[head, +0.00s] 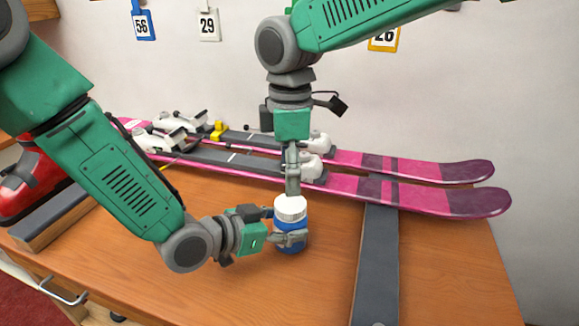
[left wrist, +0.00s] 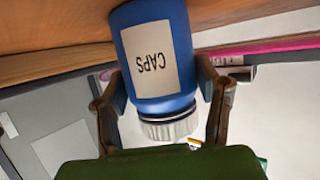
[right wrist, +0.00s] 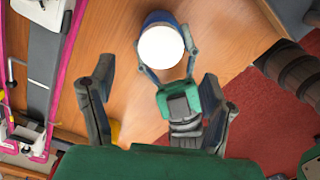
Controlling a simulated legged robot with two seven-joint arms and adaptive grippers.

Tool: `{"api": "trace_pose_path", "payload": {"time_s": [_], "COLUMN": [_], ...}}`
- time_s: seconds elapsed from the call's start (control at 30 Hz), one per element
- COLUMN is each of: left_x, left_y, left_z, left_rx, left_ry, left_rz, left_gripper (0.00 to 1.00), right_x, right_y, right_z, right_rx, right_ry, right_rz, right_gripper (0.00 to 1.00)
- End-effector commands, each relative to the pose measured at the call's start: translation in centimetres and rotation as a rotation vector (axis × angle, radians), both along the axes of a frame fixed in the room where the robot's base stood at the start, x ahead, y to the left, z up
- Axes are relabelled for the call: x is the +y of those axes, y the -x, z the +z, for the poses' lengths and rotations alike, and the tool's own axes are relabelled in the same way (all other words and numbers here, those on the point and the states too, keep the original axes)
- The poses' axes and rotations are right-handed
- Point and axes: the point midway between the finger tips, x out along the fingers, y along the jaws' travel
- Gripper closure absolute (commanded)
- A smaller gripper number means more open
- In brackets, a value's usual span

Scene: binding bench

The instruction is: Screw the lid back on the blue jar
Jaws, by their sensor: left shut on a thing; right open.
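The blue jar (head: 289,241) stands upright on the wooden bench. Its white label reading CAPS shows upside down in the left wrist view (left wrist: 152,62). The white lid (head: 290,207) sits on the jar's mouth, seemingly level; I cannot tell how tightly it is on. It also shows in the left wrist view (left wrist: 170,128) and from above in the right wrist view (right wrist: 161,47). My left gripper (head: 285,228) is shut around the jar's body from the left side. My right gripper (right wrist: 156,80) is open and empty, pointing down just above the lid.
A pair of pink skis (head: 420,191) with bindings lies behind the jar. A dark grey bar (head: 377,265) runs to the front edge at the right. A red boot (head: 40,182) is at the far left. The bench (head: 220,295) is clear in front of the jar.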

Motion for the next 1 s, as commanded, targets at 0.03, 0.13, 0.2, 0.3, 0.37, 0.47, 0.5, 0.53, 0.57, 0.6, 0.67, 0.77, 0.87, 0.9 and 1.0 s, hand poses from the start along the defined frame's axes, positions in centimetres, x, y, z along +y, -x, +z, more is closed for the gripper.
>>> {"api": "trace_pose_path", "payload": {"time_s": [0.03,0.13,0.2,0.3,0.37,0.47,0.5,0.53,0.57,0.6,0.67,0.77,0.87,0.9,1.0], "left_x": [0.0,0.0,0.0,0.0,0.0,0.0,0.1,0.0,0.1,0.1,0.1,0.1,0.1,0.1,0.1], "left_y": [0.1,0.1,0.1,0.1,0.1,0.1,0.1,0.1,0.1,0.1,0.1,0.1,0.1,0.1,0.1], "left_z": [-0.2,-0.2,-0.2,-0.2,-0.2,-0.2,-0.2,-0.2,-0.2,-0.2,-0.2,-0.2,-0.2,-0.2,-0.2], "left_rx": [0.005,0.005,0.005,0.005,0.004,0.005,0.005,0.005,0.005,0.005,0.005,0.005,0.005,0.005,0.004], "left_ry": [-0.004,-0.004,-0.004,-0.004,-0.004,-0.004,-0.004,-0.004,-0.004,-0.004,-0.004,-0.004,-0.004,-0.004,-0.005], "left_rz": [-0.001,-0.001,-0.001,-0.001,-0.002,-0.001,-0.001,-0.001,-0.001,-0.001,-0.001,-0.001,-0.001,-0.001,-0.001], "left_gripper": [1.0,1.0,1.0,1.0,1.0,1.0,1.0,1.0,1.0,1.0,1.0,1.0,1.0,1.0,1.0], "right_x": [0.0,0.0,0.0,0.0,0.0,0.0,0.0,0.0,0.0,0.0,0.0,0.0,0.0,0.0,0.0], "right_y": [0.1,0.1,0.1,0.1,0.1,0.1,0.1,0.1,0.1,0.0,0.0,0.0,0.0,0.0,0.0], "right_z": [-0.8,-2.3,-3.5,-5.0,-5.8,-6.7,-6.9,-7.1,-7.2,-7.3,-7.4,-7.4,-7.4,-7.4,-7.3], "right_rx": [0.004,0.005,0.005,0.004,0.004,0.002,0.002,0.002,0.001,0.001,0.0,0.0,0.0,0.0,0.0], "right_ry": [0.001,0.001,0.001,0.001,0.0,0.001,0.001,0.0,0.0,0.0,0.0,0.0,0.0,0.0,0.0], "right_rz": [0.0,-0.001,0.0,0.001,0.0,-0.001,-0.001,-0.001,-0.001,-0.001,-0.001,-0.001,-0.001,-0.001,-0.001], "right_gripper": [0.28,0.28,0.28,0.28,0.28,0.28,0.28,0.28,0.28,0.28,0.28,0.28,0.28,0.39,0.74]}}
